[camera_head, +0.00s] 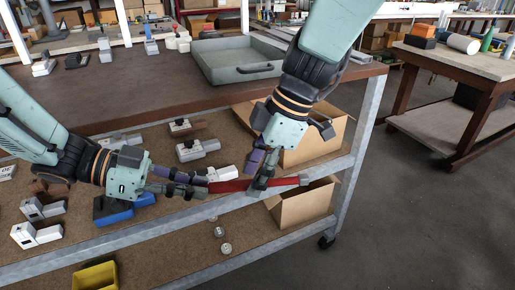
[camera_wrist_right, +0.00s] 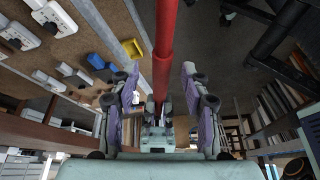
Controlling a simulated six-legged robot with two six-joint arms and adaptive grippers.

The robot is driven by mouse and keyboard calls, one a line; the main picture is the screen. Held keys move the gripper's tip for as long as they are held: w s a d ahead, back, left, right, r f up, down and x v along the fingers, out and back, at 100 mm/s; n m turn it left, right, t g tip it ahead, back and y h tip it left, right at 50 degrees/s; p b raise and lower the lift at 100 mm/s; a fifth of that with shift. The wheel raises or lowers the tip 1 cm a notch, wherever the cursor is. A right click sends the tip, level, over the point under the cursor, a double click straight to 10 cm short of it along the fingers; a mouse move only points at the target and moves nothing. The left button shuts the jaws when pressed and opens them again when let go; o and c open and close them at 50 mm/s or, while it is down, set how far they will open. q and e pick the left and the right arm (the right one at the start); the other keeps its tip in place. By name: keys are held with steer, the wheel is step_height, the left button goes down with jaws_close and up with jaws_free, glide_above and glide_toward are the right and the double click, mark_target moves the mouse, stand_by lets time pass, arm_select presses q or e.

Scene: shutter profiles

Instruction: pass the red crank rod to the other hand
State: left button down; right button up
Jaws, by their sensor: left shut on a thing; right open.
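The red crank rod (camera_head: 232,186) is held in the air in front of the shelf unit, nearly level, with a grey tip at its right end. My left gripper (camera_head: 204,186) is shut on its left end. My right gripper (camera_head: 259,184) comes down from above with its fingers at the rod's middle. In the right wrist view the rod (camera_wrist_right: 164,50) runs down between the two spread fingers of my right gripper (camera_wrist_right: 160,72), with gaps visible on both sides. Part of the rod is hidden behind the right fingers in the head view.
A grey tray (camera_head: 235,76) stands on the brown tabletop (camera_head: 130,100). The shelf below holds grey-white parts (camera_head: 198,149), a blue part (camera_head: 115,214) and an open cardboard box (camera_head: 318,138). Another box (camera_head: 303,206) and a yellow bin (camera_head: 96,276) are lower.

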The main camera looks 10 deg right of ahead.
steer(key=shift+f, duration=0.3)
steer(key=shift+c, duration=0.4)
jaws_close()
arm_select(q)
steer(key=c, duration=1.3)
jaws_free()
steer(key=shift+o, duration=0.2)
steer(key=shift+a, duration=0.1)
